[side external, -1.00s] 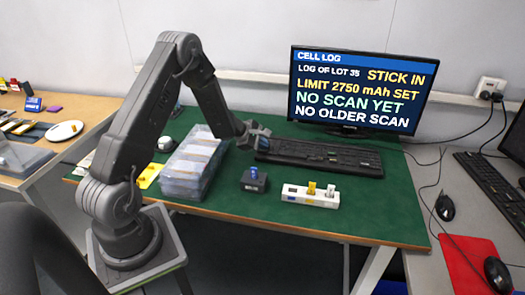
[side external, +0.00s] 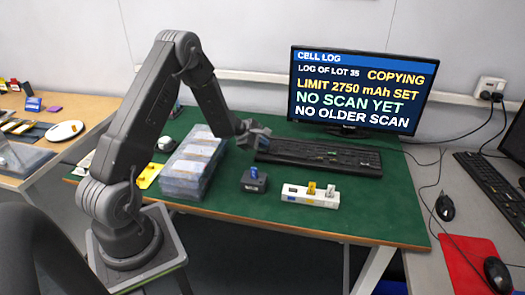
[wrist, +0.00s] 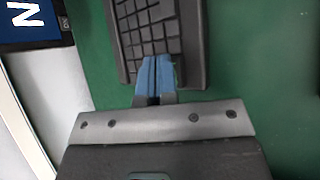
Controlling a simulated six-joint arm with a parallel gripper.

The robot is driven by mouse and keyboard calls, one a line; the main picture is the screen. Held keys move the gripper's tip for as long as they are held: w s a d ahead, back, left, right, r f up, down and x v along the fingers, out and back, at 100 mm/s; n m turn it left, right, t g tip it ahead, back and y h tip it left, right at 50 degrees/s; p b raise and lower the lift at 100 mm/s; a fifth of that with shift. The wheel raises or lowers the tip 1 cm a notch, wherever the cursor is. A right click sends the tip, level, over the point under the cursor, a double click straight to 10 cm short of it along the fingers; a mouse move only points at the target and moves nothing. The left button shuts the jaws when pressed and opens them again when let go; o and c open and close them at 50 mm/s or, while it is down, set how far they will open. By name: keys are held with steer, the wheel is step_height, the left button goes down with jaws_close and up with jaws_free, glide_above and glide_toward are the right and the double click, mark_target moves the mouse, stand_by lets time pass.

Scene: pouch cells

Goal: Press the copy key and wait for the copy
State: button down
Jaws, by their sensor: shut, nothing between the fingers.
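The black keyboard (side external: 320,155) lies on the green table in front of the monitor (side external: 352,92). The monitor reads "CELL LOG", "LOG OF LOT 35", "COPYING", "LIMIT 2750 mAh SET", "NO SCAN YET" and "NO OLDER SCAN". My gripper (side external: 262,140) is at the keyboard's left end. In the wrist view, its blue fingertips (wrist: 156,75) are shut together with nothing between them, over the keys at the near end of the keyboard (wrist: 150,28). I cannot tell whether they touch a key; the fingers hide what is under them. Which key is the copy key cannot be read.
A white block (side external: 310,195) with a yellow and a pale stick stands on the table. A small dark box (side external: 253,181) with a blue piece sits left of it. Stacked clear trays (side external: 190,165) stand beside my arm. The green table's front right is clear.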

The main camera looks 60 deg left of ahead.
mark_target(262, 151)
steer(key=shift+r, duration=0.35)
steer(key=shift+r, duration=2.5)
steer(key=shift+r, duration=0.1)
steer(key=s+d+r+m+g+h, duration=0.15)
steer(key=s+d+r+m, duration=0.25)
steer(key=d+r+m, duration=0.6)
steer(key=s+d+r+m+g+h, duration=0.1)
steer(key=s+d+r+m+h, duration=0.2)
steer(key=d+r, duration=0.8)
steer(key=s+d+m+y, duration=0.3)
steer(key=s+m, duration=0.3)
steer(key=s, duration=0.4)
steer(key=s+d+m+y, duration=0.3)
steer(key=s+m, duration=0.3)
steer(key=s, duration=0.4)
steer(key=shift+d+f+g, duration=0.35)
steer(key=shift+d+g, duration=0.1)
steer(key=shift+d, duration=0.15)
